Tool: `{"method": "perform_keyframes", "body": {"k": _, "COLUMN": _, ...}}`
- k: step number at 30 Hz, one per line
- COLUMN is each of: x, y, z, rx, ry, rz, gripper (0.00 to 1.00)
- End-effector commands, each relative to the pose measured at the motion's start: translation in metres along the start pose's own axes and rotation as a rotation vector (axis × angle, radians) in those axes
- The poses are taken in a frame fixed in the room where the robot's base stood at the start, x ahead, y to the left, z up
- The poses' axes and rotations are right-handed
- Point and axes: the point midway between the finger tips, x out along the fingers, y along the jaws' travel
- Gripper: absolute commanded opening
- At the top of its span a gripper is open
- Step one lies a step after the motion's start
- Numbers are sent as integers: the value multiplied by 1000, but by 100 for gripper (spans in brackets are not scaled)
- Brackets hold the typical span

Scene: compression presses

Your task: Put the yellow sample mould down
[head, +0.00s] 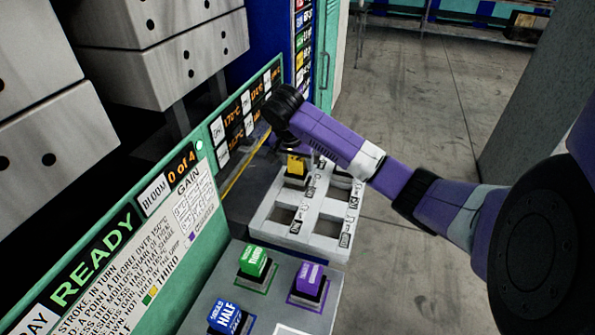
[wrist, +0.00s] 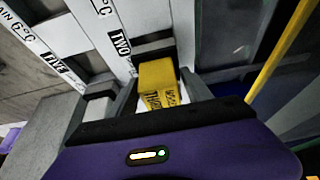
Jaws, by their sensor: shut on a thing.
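The yellow sample mould (head: 297,164) is at the far left compartment of a white tray (head: 262,238) in the head view. My gripper (head: 293,151) points down over it and is shut on it. In the wrist view the yellow mould (wrist: 157,80) sits between the two fingers of my gripper (wrist: 160,88), with dark lettering on its near face. A label reading TWO shows beside it. I cannot tell whether its underside touches the compartment floor, because my gripper and the tray walls hide it.
A green block (head: 253,262), a purple block (head: 310,281) and a blue block (head: 225,317) stand on the grey shelf in front of the tray. A green press panel reading READY (head: 95,257) runs along the left. Open concrete floor (head: 430,120) lies to the right.

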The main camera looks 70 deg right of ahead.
Motion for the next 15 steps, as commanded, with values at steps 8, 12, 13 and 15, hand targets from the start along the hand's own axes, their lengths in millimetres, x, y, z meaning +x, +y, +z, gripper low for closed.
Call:
{"method": "perform_keyframes", "body": {"k": 8, "x": 28, "y": 0, "z": 10, "rx": 1, "ry": 3, "rz": -1, "gripper": 0}}
{"method": "perform_keyframes", "body": {"k": 12, "x": 32, "y": 0, "z": 12, "rx": 1, "ry": 3, "rz": -1, "gripper": 0}}
{"method": "perform_keyframes", "body": {"k": 13, "x": 32, "y": 0, "z": 12, "rx": 1, "ry": 3, "rz": -1, "gripper": 0}}
{"method": "perform_keyframes", "body": {"k": 15, "x": 31, "y": 0, "z": 12, "rx": 1, "ry": 3, "rz": -1, "gripper": 0}}
